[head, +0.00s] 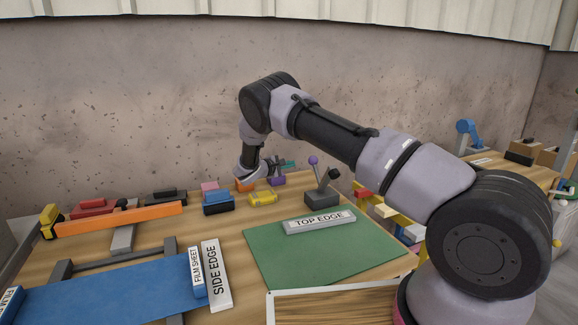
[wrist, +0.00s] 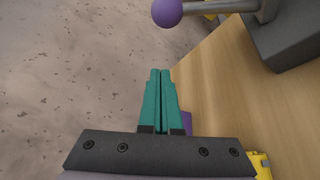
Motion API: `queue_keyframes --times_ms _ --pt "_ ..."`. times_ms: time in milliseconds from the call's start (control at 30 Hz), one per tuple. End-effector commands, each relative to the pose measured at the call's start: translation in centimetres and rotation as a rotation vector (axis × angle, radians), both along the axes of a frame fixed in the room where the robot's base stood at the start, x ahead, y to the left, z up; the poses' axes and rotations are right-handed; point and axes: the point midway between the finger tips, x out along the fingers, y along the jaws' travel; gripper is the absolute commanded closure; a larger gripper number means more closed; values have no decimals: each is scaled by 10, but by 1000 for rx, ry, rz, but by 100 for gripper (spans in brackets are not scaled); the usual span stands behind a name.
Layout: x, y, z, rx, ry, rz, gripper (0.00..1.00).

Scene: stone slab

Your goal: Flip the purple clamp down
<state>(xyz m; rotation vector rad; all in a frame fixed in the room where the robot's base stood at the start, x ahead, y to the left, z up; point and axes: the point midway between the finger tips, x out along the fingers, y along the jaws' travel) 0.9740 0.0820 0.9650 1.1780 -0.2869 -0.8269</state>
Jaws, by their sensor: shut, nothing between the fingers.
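The purple clamp's round knob (head: 313,160) tops a grey lever that stands raised from a dark base (head: 322,199) at the back right of the wooden table. In the wrist view the purple knob (wrist: 167,12) shows at the top edge, with its grey rod running right to the dark base (wrist: 288,35). My gripper (head: 292,164) has teal fingers and is left of the knob, apart from it. In the wrist view my gripper (wrist: 160,72) is shut and empty, its fingertips pointing toward the knob across a gap.
A green mat (head: 320,250) with a "TOP EDGE" block (head: 319,221) lies in front of the clamp. Yellow (head: 262,198), blue (head: 218,202) and purple (head: 276,180) blocks sit left of the clamp. A concrete wall (head: 150,110) stands behind the table.

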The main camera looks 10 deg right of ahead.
Motion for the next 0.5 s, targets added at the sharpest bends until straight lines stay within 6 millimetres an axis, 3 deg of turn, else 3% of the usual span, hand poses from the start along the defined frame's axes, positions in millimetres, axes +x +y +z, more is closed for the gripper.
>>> queue_keyframes --times_ms 333,500 --pt "43 -46 -14 2 -2 -3 100" --pt "28 -52 -4 0 2 1 100"
